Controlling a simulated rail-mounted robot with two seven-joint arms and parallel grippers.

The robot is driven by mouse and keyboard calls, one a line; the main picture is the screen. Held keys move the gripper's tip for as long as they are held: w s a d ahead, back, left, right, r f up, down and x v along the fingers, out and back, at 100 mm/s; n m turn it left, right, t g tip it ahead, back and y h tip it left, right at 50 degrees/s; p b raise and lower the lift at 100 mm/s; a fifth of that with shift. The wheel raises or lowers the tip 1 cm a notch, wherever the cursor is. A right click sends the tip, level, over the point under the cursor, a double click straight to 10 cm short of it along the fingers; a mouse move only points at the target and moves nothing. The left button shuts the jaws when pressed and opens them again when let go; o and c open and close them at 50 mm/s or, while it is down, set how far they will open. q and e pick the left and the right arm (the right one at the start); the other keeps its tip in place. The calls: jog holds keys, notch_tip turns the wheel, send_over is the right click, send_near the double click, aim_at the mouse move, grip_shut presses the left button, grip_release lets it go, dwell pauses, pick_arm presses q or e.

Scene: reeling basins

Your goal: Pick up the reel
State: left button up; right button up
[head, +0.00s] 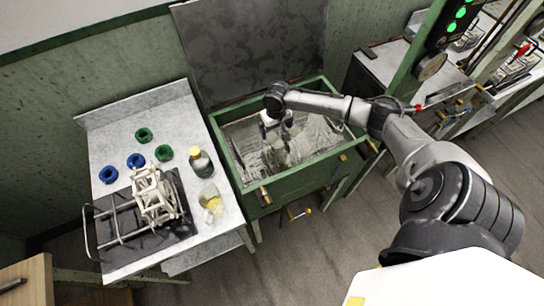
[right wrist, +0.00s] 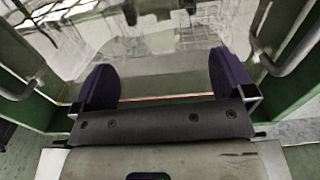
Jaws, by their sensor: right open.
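A pale, open-framed reel (head: 155,196) sits on a black mat with a metal wire rack, on the white-topped side table at left. My right gripper (head: 276,132) is over the green-rimmed basin, well to the right of that reel. In the right wrist view my right gripper (right wrist: 165,85) is open, with its two purple-padded fingers apart and nothing held between them. Below it in the basin is a pale, see-through shape (head: 284,154); I cannot tell exactly what it is. My left gripper is not in view.
The green basin (head: 236,160) has raised walls around the right gripper. On the side table (head: 110,133) stand green rings (head: 144,135), blue rings (head: 108,174), a yellow-capped bottle (head: 200,163) and a jar (head: 211,200). A green post with lights (head: 457,20) rises at right.

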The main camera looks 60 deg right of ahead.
aim_at(277, 144)
jog(key=shift+m, duration=0.3)
notch_tip(277, 144, down, 7)
jog(key=shift+b, duration=0.55)
jog(key=shift+f, duration=0.75)
jog(key=f, duration=0.2)
jog(key=f+b, duration=0.1)
jog(key=f, duration=0.1)
jog(key=shift+s+d+f, duration=0.1)
jog(key=shift+s+f, duration=0.1)
jog(key=shift+f, duration=0.45)
jog(key=shift+c, duration=0.2)
jog(key=c, duration=1.1)
